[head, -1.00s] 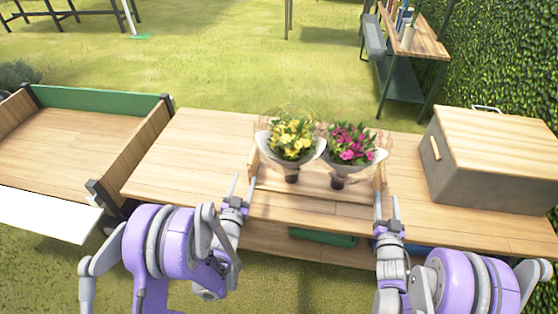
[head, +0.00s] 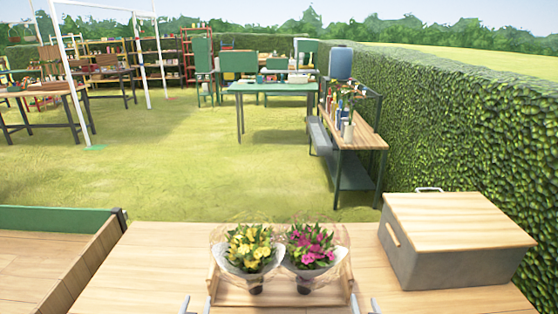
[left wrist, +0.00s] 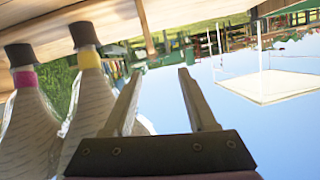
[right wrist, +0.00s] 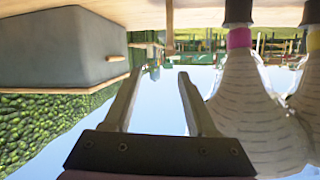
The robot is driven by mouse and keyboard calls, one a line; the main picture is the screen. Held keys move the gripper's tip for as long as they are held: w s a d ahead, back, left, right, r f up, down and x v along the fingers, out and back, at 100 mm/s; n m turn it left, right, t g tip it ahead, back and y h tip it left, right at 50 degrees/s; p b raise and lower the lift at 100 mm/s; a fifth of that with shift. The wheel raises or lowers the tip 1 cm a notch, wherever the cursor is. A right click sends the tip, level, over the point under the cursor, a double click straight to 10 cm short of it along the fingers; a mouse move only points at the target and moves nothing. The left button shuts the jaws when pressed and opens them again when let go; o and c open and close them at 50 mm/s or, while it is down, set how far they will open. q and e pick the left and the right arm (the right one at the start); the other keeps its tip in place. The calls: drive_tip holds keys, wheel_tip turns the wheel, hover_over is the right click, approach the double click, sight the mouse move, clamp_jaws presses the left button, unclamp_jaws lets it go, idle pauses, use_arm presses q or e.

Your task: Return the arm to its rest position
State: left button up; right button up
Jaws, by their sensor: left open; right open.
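A yellow flower bouquet (head: 250,248) and a pink flower bouquet (head: 311,247) stand side by side in pale wrapping in a shallow wooden tray (head: 280,296) on the table. My left gripper (head: 196,304) is open and empty by the tray's left front corner; only its fingertips show in the head view. My right gripper (head: 364,305) is open and empty by the right front corner, also mostly cut off. The wrist pictures are upside down. Both bouquets' wraps show beside the open fingers of the left gripper (left wrist: 160,74) and right gripper (right wrist: 159,75).
A grey box with a wooden lid (head: 457,240) stands on the table's right. A wooden cart with a green edge (head: 55,220) is at the left. The table (head: 160,260) is clear left of the tray. A shelf bench (head: 350,150) and hedge (head: 470,130) lie beyond.

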use_arm(q)
drive_tip(key=s+d+g+h, duration=0.1)
drive_tip(key=s+d+g, duration=0.15)
drive_tip(key=s, duration=0.75)
drive_tip(key=s+d+g, duration=0.1)
drive_tip(key=s+g, duration=0.3)
drive_tip(key=s, duration=0.6)
drive_tip(key=s+d+g+h, duration=0.1)
drive_tip(key=s+d+g, duration=0.15)
drive_tip(key=s, duration=0.65)
use_arm(e)
drive_tip(key=s+a+n+g+y, duration=0.1)
drive_tip(key=s+a+g, duration=0.3)
drive_tip(key=s, duration=1.1)
drive_tip(key=s+a+n+g+y, duration=0.15)
drive_tip(key=s+g, duration=0.45)
drive_tip(key=s, duration=0.8)
use_arm(q)
wheel_tip(320, 180, up, 16)
drive_tip(key=w+p, duration=0.1)
drive_tip(key=p, duration=1.3)
drive_tip(key=shift+w+a+f+n+p, duration=0.15)
drive_tip(key=shift+w+a+n+p, duration=0.2)
drive_tip(key=shift+a, duration=0.1)
use_arm(e)
wheel_tip(320, 180, up, 16)
drive_tip(key=w, duration=0.1)
drive_tip(key=shift+w+f+t+h, duration=0.25)
drive_tip(key=shift+w+t+h, duration=0.15)
drive_tip(key=shift+h, duration=0.05)
